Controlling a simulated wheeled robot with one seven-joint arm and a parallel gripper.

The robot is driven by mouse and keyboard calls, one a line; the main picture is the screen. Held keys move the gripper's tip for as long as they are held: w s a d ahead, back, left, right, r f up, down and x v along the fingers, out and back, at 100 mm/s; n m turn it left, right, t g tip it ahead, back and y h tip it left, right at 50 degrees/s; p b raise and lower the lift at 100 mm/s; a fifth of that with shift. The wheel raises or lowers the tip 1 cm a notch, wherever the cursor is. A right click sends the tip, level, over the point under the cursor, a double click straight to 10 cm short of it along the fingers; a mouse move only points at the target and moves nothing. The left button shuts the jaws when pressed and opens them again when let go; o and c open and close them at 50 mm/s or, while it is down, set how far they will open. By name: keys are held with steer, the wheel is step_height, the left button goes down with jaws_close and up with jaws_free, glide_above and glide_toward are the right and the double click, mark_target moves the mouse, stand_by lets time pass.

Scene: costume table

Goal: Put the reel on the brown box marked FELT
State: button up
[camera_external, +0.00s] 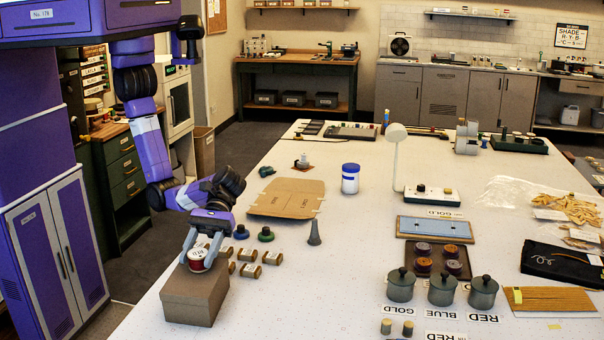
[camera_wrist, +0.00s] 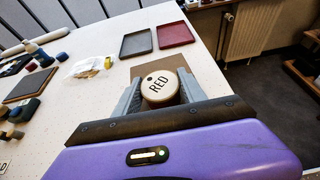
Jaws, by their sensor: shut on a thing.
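My gripper (camera_external: 203,252) is shut on a red reel (camera_external: 197,262) with a pale, round top. In the wrist view the reel's top (camera_wrist: 159,85) reads RED and sits between the two grey fingers. A plain brown box (camera_external: 192,304) stands at the table's near left edge, directly below the reel in the outside view. The brown box top (camera_wrist: 174,63) also shows behind the reel in the wrist view. The reel is at or just above the box top; I cannot tell if they touch. No FELT marking is readable on the box's visible faces.
A grey cone (camera_external: 314,234) and a flat cardboard piece (camera_external: 287,198) lie beyond. Lidded grey pots (camera_external: 441,290) stand to the right. The table (camera_external: 290,310) is clear between box and pots.

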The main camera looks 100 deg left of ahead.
steer(key=shift+f, duration=0.1)
steer(key=o, duration=1.4)
steer(key=shift+f, duration=0.1)
steer(key=shift+a+r, duration=0.1)
steer(key=shift+r, duration=0.1)
steer(key=v, duration=1.2)
steer(key=shift+f+b, duration=0.1)
steer(key=shift+b, duration=0.25)
